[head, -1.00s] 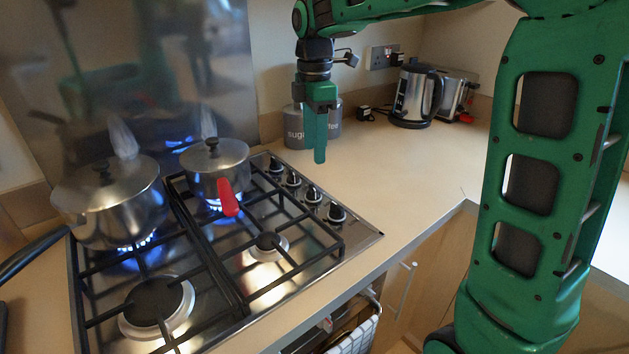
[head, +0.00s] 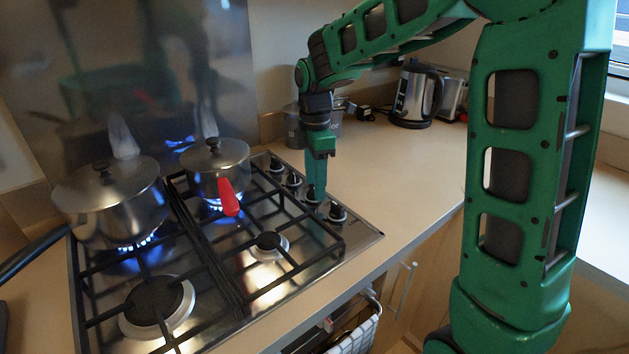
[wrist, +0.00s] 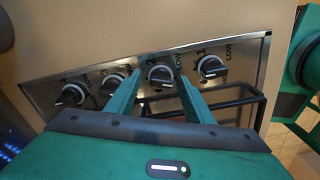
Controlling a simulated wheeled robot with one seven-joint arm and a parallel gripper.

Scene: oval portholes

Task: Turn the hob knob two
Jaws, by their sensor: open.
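Hob knob two (wrist: 160,76) is a black round knob with a pale bar, marked 2, on the steel strip of the hob. In the wrist view it shows between the two fingers of my open gripper (wrist: 159,82), one on each side. I cannot tell whether they touch it. In the head view my gripper (head: 315,190) points down at the knob row, and its fingers partly hide knob two.
Knob one (wrist: 211,67) is just right of the fingers, and knobs three (wrist: 111,83) and four (wrist: 72,95) are left of them. A small pan (head: 215,165) with a red handle and a large pot (head: 110,200) stand over lit burners. A kettle (head: 416,95) stands behind.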

